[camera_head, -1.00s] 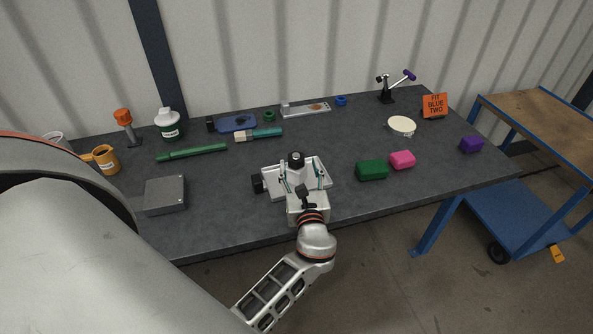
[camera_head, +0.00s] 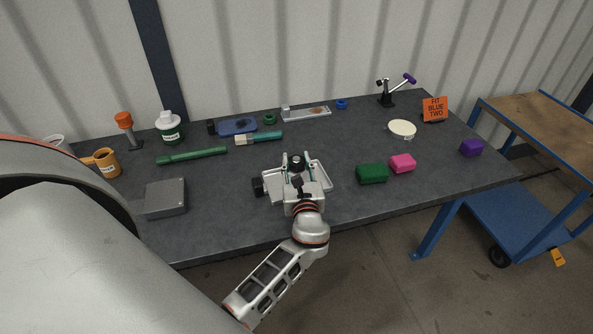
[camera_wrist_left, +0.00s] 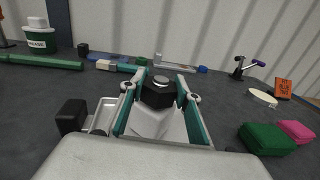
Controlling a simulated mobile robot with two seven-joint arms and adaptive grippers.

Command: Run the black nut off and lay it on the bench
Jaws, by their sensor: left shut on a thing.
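The black nut (camera_head: 297,161) is a dark round piece near the middle of the bench. In the left wrist view the nut (camera_wrist_left: 158,93) stands between the fingertips, with a bright metal disc at its top. My left gripper (camera_head: 296,164) is shut on it, a teal-padded finger on each side. A pale grey fixture (camera_head: 322,187) with a black block (camera_head: 258,186) at its left lies under and around the gripper. The wrist hides part of the fixture. I cannot tell whether the nut is still on its thread. My right gripper is not in view.
The dark bench (camera_head: 235,200) has bare room left and right of the fixture. A grey box (camera_head: 165,197) is at the left. A green rod (camera_head: 192,155) and a brush (camera_head: 259,138) lie behind.

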